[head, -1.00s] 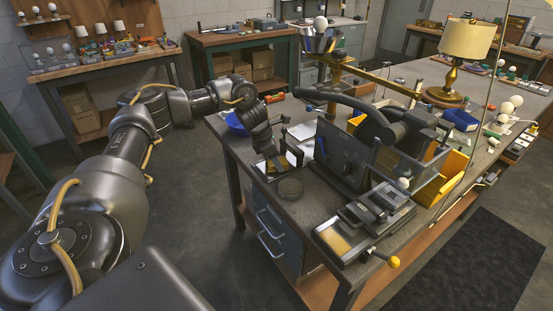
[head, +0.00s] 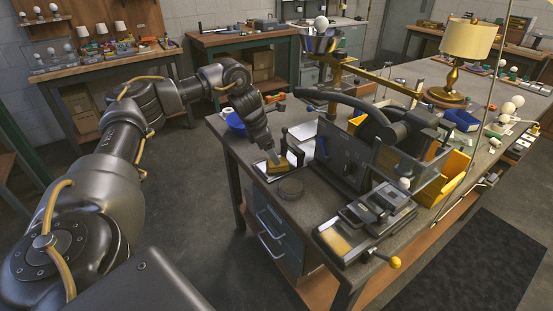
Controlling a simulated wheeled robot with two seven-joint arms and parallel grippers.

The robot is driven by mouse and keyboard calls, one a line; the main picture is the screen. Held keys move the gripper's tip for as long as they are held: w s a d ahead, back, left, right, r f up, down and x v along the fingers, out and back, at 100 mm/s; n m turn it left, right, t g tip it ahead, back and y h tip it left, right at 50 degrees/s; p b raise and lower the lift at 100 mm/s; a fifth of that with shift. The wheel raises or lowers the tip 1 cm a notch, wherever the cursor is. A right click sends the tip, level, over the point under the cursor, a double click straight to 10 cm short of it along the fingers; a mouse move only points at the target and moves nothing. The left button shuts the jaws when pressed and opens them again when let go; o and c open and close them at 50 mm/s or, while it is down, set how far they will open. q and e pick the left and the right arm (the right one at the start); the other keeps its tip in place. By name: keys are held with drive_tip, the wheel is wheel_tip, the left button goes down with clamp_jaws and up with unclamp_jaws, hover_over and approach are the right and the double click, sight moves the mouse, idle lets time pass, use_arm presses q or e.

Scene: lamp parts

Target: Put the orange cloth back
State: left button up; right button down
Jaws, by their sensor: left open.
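A small yellow-brown piece (head: 279,168), which may be the orange cloth, lies in a shallow pale-rimmed tray (head: 261,169) at the near left of the bench. I cannot tell its material at this size. My left gripper (head: 274,159) points down right above this piece, with its tips at or very near it. It is open, and its fingers partly hide the piece. My right gripper is not in view.
A round dark disc (head: 290,188) lies just in front of the tray. A big dark machine (head: 343,157) with a long lever stands to the right. The grey bench (head: 237,148) is clear left of the tray.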

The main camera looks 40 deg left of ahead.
use_arm(q)
drive_tip(key=v, duration=0.7)
drive_tip(key=shift+r, duration=0.25)
drive_tip(key=shift+s, duration=0.1)
